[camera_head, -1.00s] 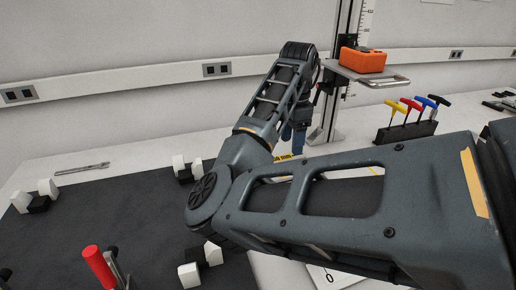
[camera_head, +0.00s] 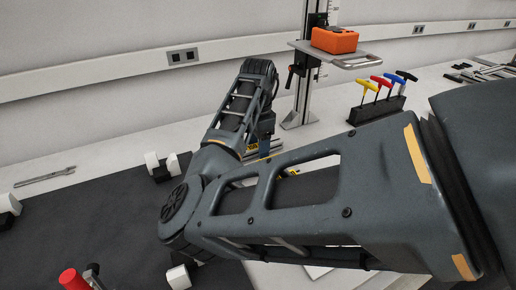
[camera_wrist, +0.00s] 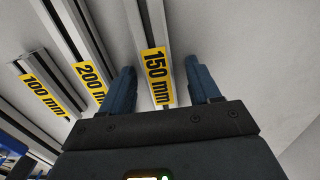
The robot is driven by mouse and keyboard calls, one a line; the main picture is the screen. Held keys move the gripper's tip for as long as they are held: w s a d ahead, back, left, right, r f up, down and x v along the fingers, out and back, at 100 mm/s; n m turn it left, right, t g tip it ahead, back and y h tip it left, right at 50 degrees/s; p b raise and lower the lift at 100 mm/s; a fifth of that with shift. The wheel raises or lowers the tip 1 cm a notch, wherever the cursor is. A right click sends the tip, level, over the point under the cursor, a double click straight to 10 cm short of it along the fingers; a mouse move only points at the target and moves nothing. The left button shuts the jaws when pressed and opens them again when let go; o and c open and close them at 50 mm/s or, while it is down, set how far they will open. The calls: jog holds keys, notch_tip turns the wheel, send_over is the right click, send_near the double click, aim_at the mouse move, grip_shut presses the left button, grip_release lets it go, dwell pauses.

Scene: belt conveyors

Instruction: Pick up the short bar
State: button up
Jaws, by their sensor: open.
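In the wrist view, three grey metal bars with yellow labels lie side by side on a pale surface. The bar marked 100 mm (camera_wrist: 34,66) is at the left, the one marked 200 mm (camera_wrist: 77,37) is beside it, and the one marked 150 mm (camera_wrist: 154,22) is at the right. The 100 mm bar looks the shortest. My gripper (camera_wrist: 160,66) is open, its blue fingers on either side of the 150 mm bar's line in the picture. I cannot tell its height above the bars. In the head view my arm hides most of the bars and the gripper.
A black holder (camera_head: 377,108) with several coloured T-handle keys stands at the back right. An orange case (camera_head: 335,40) sits on a raised platform on a column. A wrench (camera_head: 45,177) lies at the left. A dark mat (camera_head: 90,220) with black-and-white blocks and a red handle (camera_head: 72,280) fills the left front.

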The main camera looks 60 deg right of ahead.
jog(key=shift+c, duration=0.4)
grip_shut()
notch_tip(320, 180, up, 9)
jog(key=shift+w+f, duration=0.1)
jog(key=shift+r, duration=0.6)
